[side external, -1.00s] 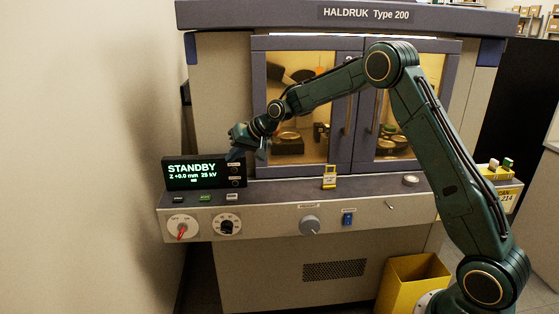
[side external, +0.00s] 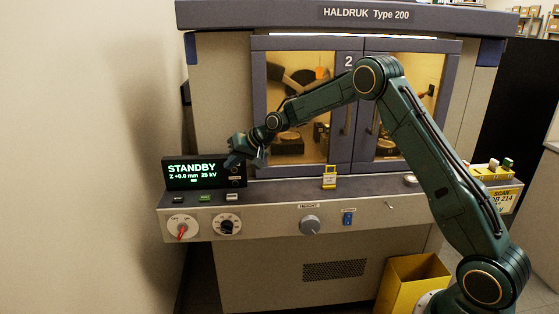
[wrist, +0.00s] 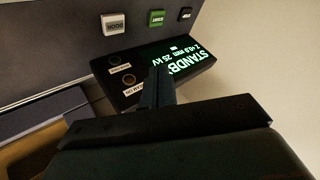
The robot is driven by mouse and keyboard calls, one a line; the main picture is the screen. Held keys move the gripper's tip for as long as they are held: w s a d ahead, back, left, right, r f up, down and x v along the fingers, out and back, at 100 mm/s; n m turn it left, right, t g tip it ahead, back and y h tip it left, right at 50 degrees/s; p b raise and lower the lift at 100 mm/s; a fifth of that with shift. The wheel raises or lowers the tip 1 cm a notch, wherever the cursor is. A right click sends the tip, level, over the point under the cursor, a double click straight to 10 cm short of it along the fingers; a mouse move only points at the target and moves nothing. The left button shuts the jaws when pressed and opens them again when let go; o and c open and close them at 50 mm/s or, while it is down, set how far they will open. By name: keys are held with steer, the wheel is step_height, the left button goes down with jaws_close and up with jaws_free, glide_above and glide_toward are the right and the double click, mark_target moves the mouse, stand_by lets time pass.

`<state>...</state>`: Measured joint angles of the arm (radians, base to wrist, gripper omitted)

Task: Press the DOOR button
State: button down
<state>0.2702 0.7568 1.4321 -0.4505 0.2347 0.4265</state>
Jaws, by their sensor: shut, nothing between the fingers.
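The DOOR button (wrist: 113,24) is a white square key at the upper left of the wrist view. In the side view it is the white key (side external: 232,196) on the console ledge, right of the green button. My gripper (side external: 236,161) is shut and empty, pointing down in front of the display's right edge, above and apart from the DOOR button. In the wrist view its closed fingers (wrist: 158,84) cover part of the STANDBY display (wrist: 187,60).
A green START button (wrist: 156,18) and a dark button (wrist: 186,13) sit in line with the DOOR button. Two round dark controls are on the display housing. A yellow padlock-like tag (side external: 329,178) stands on the ledge. Glass cabinet doors (side external: 300,80) are behind my arm.

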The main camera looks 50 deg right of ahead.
mark_target(235, 197)
steer(key=shift+f, duration=4.05)
steer(key=shift+f, duration=0.85)
steer(key=shift+r, duration=0.8)
steer(key=shift+r, duration=0.15)
steer(key=shift+r, duration=2.4)
